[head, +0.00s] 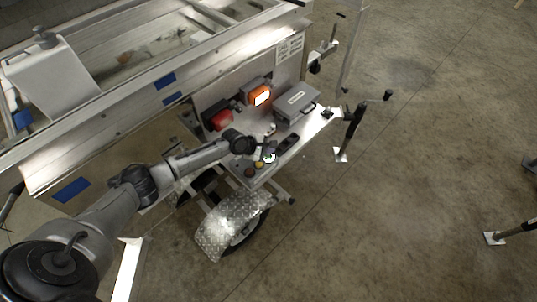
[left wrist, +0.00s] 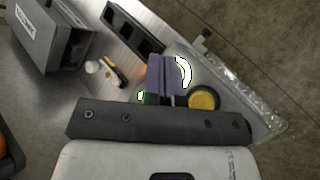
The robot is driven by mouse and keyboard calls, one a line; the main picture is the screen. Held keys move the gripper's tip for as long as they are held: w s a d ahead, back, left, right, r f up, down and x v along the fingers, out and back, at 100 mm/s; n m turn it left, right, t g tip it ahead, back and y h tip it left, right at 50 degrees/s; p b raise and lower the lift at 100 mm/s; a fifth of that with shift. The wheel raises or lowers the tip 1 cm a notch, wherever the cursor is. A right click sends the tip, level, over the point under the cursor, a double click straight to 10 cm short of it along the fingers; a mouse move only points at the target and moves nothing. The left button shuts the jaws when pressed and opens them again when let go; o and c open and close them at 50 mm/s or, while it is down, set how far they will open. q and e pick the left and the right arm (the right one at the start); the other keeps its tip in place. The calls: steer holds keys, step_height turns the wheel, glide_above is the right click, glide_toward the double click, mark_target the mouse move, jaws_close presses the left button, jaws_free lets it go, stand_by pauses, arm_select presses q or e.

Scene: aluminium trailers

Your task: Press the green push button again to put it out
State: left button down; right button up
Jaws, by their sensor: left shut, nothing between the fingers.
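The green push button (head: 269,157) sits on the metal shelf at the trailer's end and glows bright white-green. In the left wrist view its lit rim (left wrist: 184,72) shows beside and behind my fingers, which hide its middle. My left gripper (head: 267,151) is shut and empty, its fingertips over the button. In the left wrist view the closed fingers (left wrist: 166,75) overlap the button; I cannot tell whether they touch it. My right gripper is not in view.
A yellow button (head: 259,165) and a dark red button (head: 249,172) sit close beside the green one. A grey case (head: 296,103), a dark slotted block (head: 287,144), an orange lamp (head: 262,95) and a red lamp (head: 221,119) are near. The floor at right is mostly open.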

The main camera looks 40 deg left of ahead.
arm_select(q)
steer(key=shift+f, duration=0.1)
stand_by(0.3)
steer(key=shift+f, duration=0.1)
steer(key=shift+f, duration=0.3)
steer(key=shift+f, duration=0.25)
stand_by(0.5)
steer(key=shift+r, duration=0.15)
steer(key=shift+r+p, duration=0.6)
steer(key=shift+p, duration=0.25)
